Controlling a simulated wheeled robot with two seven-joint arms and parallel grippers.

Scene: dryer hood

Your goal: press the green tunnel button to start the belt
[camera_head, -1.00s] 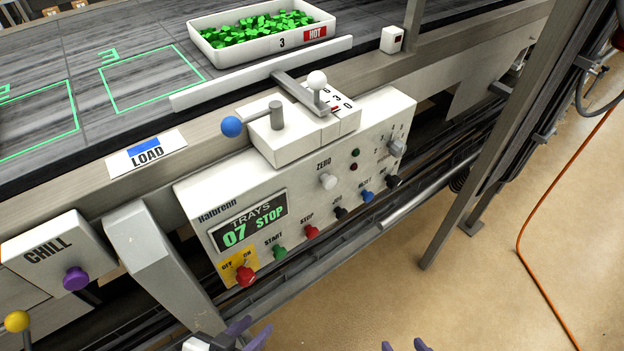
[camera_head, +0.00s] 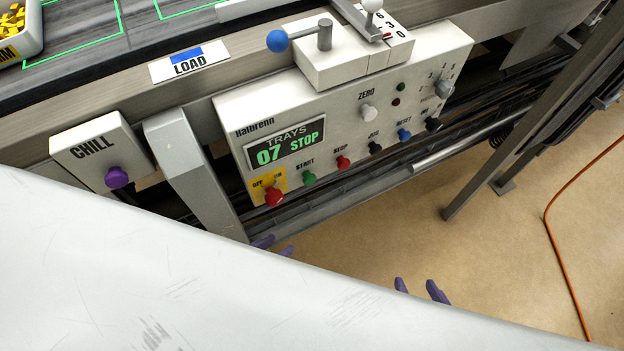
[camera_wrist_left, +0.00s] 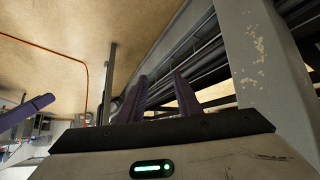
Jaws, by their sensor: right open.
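The green button (camera_head: 309,178) labelled START sits on the front of the white control panel (camera_head: 235,110), below the display (camera_head: 285,147) reading TRAYS 07 STOP. It is between a red knob (camera_head: 274,197) on a yellow plate and the red STOP button (camera_head: 343,162). My left gripper (camera_head: 275,247) shows only its purple fingertips, below the panel and apart from the button. In the left wrist view its two fingers (camera_wrist_left: 164,95) stand apart with nothing between them. My right gripper (camera_head: 421,292) is open and empty over the floor, lower right of the panel.
Part of my own body covers the lower left of the head view. A grey leg (camera_head: 190,170) and the CHILL box (camera_head: 100,150) with a purple knob stand left of the panel. A blue-balled lever (camera_head: 278,41) is above. A grey post (camera_head: 540,115) stands right; an orange cable lies on the floor.

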